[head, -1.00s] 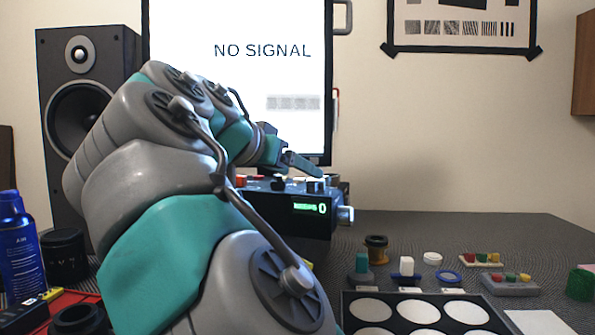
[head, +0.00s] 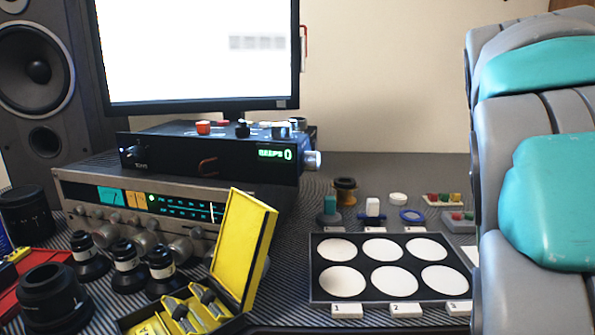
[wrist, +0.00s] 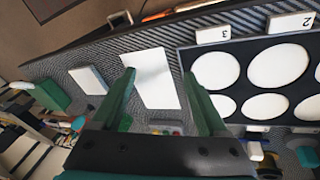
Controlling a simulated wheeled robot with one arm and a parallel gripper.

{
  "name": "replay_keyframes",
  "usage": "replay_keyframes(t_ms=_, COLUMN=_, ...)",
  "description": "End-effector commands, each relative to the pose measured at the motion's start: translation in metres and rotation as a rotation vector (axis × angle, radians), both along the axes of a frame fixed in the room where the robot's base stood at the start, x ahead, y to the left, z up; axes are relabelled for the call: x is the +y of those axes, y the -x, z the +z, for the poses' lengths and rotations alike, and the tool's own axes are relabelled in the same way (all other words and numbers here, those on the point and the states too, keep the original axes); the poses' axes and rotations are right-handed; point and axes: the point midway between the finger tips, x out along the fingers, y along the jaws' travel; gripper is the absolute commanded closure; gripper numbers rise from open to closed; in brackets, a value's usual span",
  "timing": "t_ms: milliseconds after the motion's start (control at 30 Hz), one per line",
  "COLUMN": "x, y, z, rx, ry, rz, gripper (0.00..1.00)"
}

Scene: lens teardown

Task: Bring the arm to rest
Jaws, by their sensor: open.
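My arm (head: 550,190) fills the right side of the head view, and my gripper is outside that view. In the wrist view my gripper (wrist: 160,85) is open, with two green fingers apart and nothing between them but a white card (wrist: 150,78) lying on the mat beyond. The fingers appear above the bench, to one side of the black tray with white discs (wrist: 185,62). The same tray shows in the head view (head: 316,268) with number tags along its front edge.
A yellow case (head: 245,245) stands open near lens barrels (head: 128,265). Stacked electronics (head: 215,165) and a monitor (head: 200,60) stand behind. Small parts, including a blue ring (head: 412,215), lie behind the tray. A green object (wrist: 52,95) lies on the bench in the wrist view.

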Motion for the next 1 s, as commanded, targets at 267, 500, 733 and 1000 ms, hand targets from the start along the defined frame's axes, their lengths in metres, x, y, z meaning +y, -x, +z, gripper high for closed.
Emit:
replay_keyframes(t_ms=267, x=-0.002, y=0.067, z=-0.064, rx=0.166, ry=-0.202, rz=0.132, gripper=0.23)
replay_keyframes(t_ms=500, x=0.024, y=0.1, z=-0.107, rx=0.245, ry=-0.306, rz=0.237, gripper=0.23)
replay_keyframes(t_ms=733, x=0.067, y=0.13, z=-0.153, rx=0.314, ry=-0.357, rz=0.33, gripper=0.23)
replay_keyframes(t_ms=1000, x=0.135, y=0.162, z=-0.215, rx=0.327, ry=-0.347, rz=0.375, gripper=0.23)
